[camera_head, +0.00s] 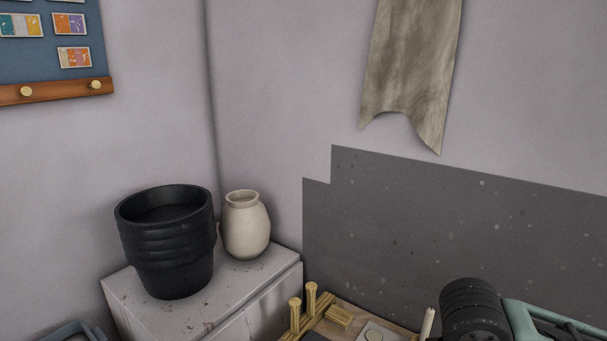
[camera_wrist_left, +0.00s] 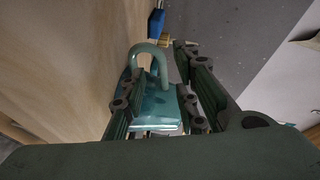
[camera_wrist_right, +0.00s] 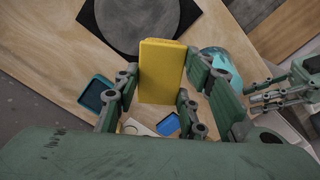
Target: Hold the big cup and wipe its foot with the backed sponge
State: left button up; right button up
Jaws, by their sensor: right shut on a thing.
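In the left wrist view, the glazed teal cup (camera_wrist_left: 157,108) lies between the fingers of my left gripper (camera_wrist_left: 160,103), its looped handle pointing away from the gripper. The fingers stand wide apart around it, and I see no firm contact on both sides. In the right wrist view, my right gripper (camera_wrist_right: 160,92) is shut on the yellow sponge (camera_wrist_right: 162,70), which sticks out past the fingertips. The sponge's backing cannot be made out. Part of the teal cup (camera_wrist_right: 215,58) shows behind a right finger, near my left gripper (camera_wrist_right: 268,93). The head view shows neither gripper's fingers.
A dark round disc (camera_wrist_right: 138,18) on a black square lies beyond the sponge on the wooden table (camera_wrist_right: 55,65). A teal tray (camera_wrist_right: 96,95) and a small blue item (camera_wrist_right: 168,125) are close to my right gripper. A black pot stack (camera_head: 172,255) and cream vase (camera_head: 246,228) stand on a cabinet.

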pick_arm(q)
jog(key=shift+x, duration=1.8)
jog(key=c, duration=0.7)
grip_shut()
jog(key=shift+s+f, duration=0.15)
jog(key=shift+f, duration=0.1)
